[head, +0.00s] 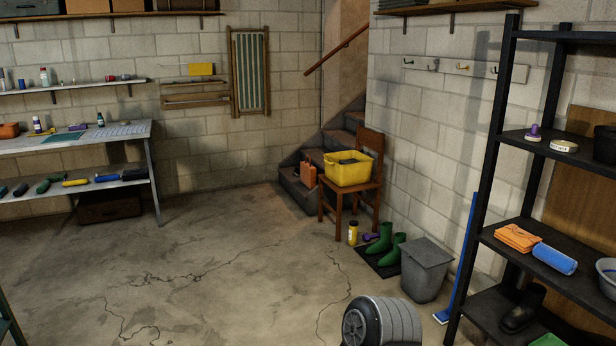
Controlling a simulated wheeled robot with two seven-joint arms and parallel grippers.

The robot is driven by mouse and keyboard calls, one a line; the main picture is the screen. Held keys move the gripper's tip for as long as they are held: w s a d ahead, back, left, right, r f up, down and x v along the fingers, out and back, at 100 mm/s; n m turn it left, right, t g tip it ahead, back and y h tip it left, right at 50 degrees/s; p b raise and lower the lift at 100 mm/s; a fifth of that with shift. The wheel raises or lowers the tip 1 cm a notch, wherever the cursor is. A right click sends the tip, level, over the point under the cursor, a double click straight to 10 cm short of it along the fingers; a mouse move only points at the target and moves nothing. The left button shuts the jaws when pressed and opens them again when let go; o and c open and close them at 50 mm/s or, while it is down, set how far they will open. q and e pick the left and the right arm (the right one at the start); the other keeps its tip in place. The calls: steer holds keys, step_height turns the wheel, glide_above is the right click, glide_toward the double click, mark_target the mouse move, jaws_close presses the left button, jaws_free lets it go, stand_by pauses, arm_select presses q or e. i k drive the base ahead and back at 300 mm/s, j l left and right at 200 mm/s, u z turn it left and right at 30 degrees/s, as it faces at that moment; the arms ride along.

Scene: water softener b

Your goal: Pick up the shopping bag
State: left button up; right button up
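A small orange object with what look like handles, probably the shopping bag (309,174), stands upright at the foot of the stairs in the head view. It is just left of a wooden chair (368,204). It is small at this distance, so its details and exact support are hard to tell. Neither of my grippers shows in the head view.
A yellow tub (347,170) sits on the chair. A black shelf (560,155) is at right, a workbench (152,165) at left.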

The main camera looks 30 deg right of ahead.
mark_target(308, 173)
steer(key=i+l+z, duration=0.35)
steer(key=i, duration=0.75)
steer(key=i+l+z, duration=0.1)
steer(key=i+z, duration=0.25)
steer(key=i, duration=7.2)
steer(key=l+z, duration=0.05)
steer(key=l, duration=0.05)
